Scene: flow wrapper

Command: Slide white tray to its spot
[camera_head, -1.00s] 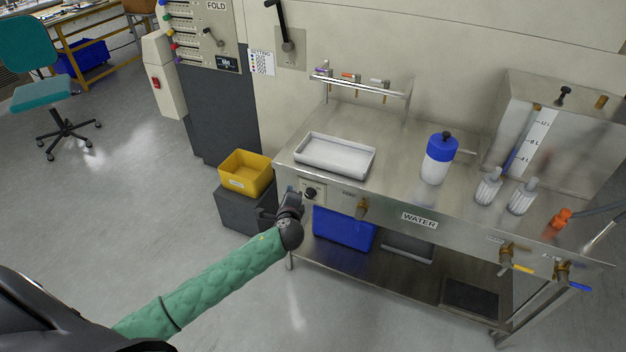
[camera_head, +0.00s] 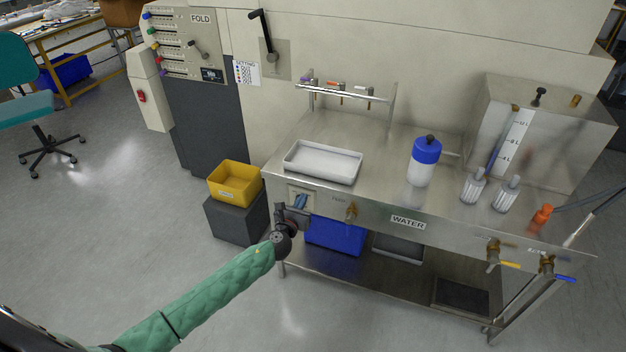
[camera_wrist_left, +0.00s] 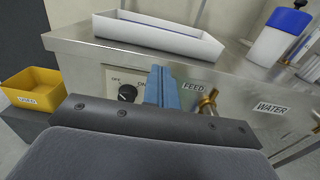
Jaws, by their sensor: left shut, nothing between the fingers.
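The white tray (camera_head: 322,163) lies flat on the steel bench top near its left front corner. It is shallow and looks empty. In the left wrist view the white tray (camera_wrist_left: 160,36) sits above and beyond my fingers. My left gripper (camera_head: 299,201) is in front of the bench's front panel, below and apart from the tray, beside the knob. In the left wrist view its blue fingers (camera_wrist_left: 161,88) are shut together with nothing between them. My right gripper is in neither view.
A blue-capped bottle (camera_head: 424,162) stands right of the tray, with two ribbed clear pieces (camera_head: 473,187) farther right. A tap rail (camera_head: 343,91) stands behind. A brass valve (camera_head: 351,212) juts from the front panel. A yellow bin (camera_head: 235,182) sits left of the bench. Bench top between tray and bottle is clear.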

